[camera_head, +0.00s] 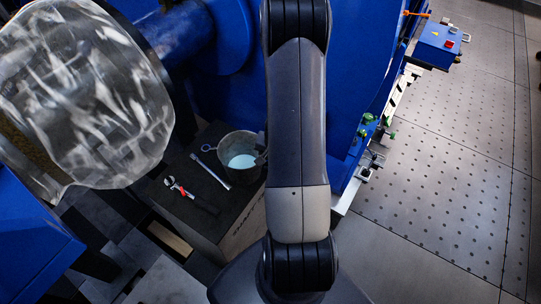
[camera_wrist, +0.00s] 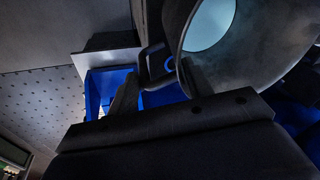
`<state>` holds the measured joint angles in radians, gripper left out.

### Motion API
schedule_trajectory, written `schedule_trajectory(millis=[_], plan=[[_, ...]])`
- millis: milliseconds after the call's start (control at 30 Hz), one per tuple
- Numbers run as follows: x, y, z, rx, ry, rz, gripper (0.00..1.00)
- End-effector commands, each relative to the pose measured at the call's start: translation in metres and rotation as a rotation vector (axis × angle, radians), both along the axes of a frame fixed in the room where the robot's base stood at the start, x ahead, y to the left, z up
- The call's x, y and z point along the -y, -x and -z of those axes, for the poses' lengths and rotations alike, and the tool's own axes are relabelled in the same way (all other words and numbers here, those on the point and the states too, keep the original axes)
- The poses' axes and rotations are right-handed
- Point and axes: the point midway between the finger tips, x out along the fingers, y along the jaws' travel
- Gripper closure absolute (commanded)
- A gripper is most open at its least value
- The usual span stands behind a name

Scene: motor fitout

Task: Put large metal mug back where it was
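The large metal mug (camera_head: 240,174) is a dark grey vessel with a pale blue inside. In the head view it appears upright on the black top of a box (camera_head: 215,215), left of my arm. In the wrist view the mug (camera_wrist: 262,48) fills the upper right, with its dark handle (camera_wrist: 143,68) to the left. My gripper (camera_wrist: 157,88) has its two fingers apart, with the handle near and between them. I cannot tell whether either finger touches it. In the head view my gripper (camera_head: 261,157) is a small dark shape at the mug's right side, mostly hidden by my arm.
On the black top lie a wrench (camera_head: 211,171), a red-handled tool (camera_head: 178,188) and a small blue ring-shaped tool (camera_head: 208,148). Large blue machinery (camera_head: 345,70) stands behind. A clear wrapped bulk (camera_head: 85,95) fills the upper left. The perforated floor (camera_head: 450,170) at right is open.

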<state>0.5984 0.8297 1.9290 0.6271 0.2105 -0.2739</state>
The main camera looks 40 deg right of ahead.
Motion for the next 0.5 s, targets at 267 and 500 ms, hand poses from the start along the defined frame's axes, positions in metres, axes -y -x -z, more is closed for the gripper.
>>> schedule_trajectory(millis=[267,500], plan=[[-0.0002,0.0002,0.0002,-0.001,-0.001,0.0,0.3],[-0.0002,0.0002,-0.0005,-0.001,-0.001,0.0,0.3]])
